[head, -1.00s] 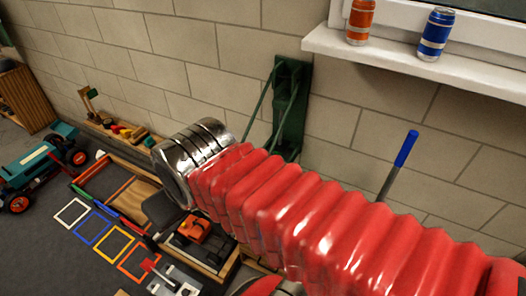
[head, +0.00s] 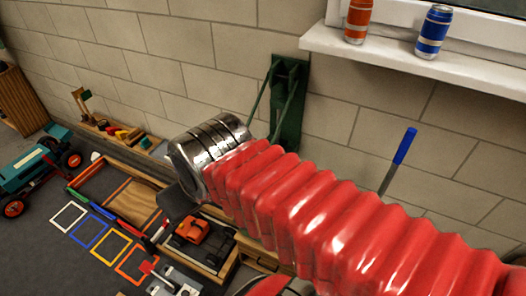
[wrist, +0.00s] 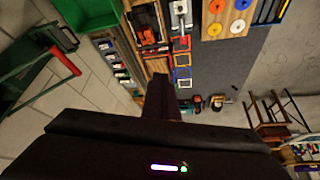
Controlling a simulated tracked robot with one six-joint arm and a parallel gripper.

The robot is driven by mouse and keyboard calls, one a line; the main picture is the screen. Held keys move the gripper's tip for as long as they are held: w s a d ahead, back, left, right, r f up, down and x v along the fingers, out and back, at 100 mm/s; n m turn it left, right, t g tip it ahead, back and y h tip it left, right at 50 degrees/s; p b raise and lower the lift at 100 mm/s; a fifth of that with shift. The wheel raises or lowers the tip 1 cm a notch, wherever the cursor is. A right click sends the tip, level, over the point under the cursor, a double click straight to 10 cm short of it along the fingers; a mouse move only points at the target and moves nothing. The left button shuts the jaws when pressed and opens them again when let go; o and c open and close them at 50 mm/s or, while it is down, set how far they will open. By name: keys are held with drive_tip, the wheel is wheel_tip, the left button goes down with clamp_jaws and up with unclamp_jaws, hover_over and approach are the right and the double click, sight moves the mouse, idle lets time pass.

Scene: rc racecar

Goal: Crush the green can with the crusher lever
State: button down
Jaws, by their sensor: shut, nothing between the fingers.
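The green wall-mounted frame (head: 290,108), which looks like the crusher, is fixed to the block wall behind my arm in the head view; my arm hides its lower part. In the wrist view a green frame (wrist: 28,85) with a red-gripped lever (wrist: 66,61) stands at the left. I cannot make out a green can in either view. My gripper (wrist: 161,80) is shut and empty, pointing over the floor area, apart from the lever and to its right in the wrist view. In the head view its dark end (head: 178,203) shows below the silver wrist joint.
An orange can (head: 358,20) and a blue can (head: 435,31) stand on the window sill (head: 420,63). A blue-gripped rod (head: 404,147) rises at the right. Coloured square frames (head: 90,233) lie on the floor. A green bin (wrist: 88,13) shows in the wrist view.

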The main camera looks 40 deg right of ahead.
drive_tip(key=w+d+f+m+g+y, duration=0.15)
drive_tip(key=d+f+m+y, duration=0.45)
drive_tip(key=d+f, duration=0.65)
drive_tip(key=w+d+f+m+y, duration=0.2)
drive_tip(key=d+f+m+y, duration=0.2)
drive_tip(key=d+f+m, duration=0.8)
drive_tip(key=w+d+f+t, duration=0.1)
drive_tip(key=w+d+t, duration=0.1)
drive_tip(key=d+t, duration=0.75)
drive_tip(key=w+d+r+n+t, duration=0.1)
drive_tip(key=d+r+n+t, duration=0.1)
drive_tip(key=d+r, duration=0.3)
drive_tip(key=d, duration=0.2)
drive_tip(key=shift+w+d+t, duration=0.3)
